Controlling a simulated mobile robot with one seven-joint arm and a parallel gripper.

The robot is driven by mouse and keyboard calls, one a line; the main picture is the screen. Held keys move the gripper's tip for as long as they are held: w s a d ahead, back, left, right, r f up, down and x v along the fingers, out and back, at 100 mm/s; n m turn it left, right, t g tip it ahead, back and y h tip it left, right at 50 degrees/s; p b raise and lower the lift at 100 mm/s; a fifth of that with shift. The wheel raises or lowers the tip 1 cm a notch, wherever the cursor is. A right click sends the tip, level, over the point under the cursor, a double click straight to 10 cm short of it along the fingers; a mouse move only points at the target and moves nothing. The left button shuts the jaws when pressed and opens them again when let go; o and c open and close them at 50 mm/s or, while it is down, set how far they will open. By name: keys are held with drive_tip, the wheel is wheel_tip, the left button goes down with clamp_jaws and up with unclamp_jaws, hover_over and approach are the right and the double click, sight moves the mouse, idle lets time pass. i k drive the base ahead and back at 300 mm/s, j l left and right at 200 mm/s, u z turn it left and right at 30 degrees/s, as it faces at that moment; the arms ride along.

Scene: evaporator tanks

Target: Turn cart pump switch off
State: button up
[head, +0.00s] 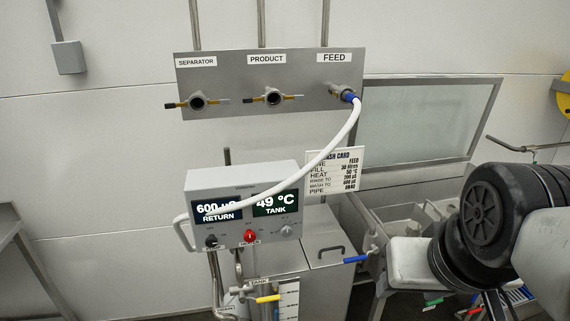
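A grey control box (243,180) stands on the cart. Its screens read about 600 µS RETURN and 49 °C TANK; the hose partly covers them. Along its lower front are a black knob (211,241) at the left, a red knob or lamp (250,237) in the middle and a grey round knob (286,231) at the right. The small labels under them are too blurred to read surely, so I cannot tell which is the pump switch or its setting. My arm (490,225) is at the lower right, apart from the box. I cannot make out my gripper.
A white hose (335,143) runs from the FEED port (341,90) down across the box front. A wash card (336,171) stands right of the box. A blue-handled valve (356,259) and yellow-handled valve (268,298) are below. A metal table edge (12,222) is at left.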

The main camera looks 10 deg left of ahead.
sight(211, 241)
drive_tip(key=u, duration=1.2)
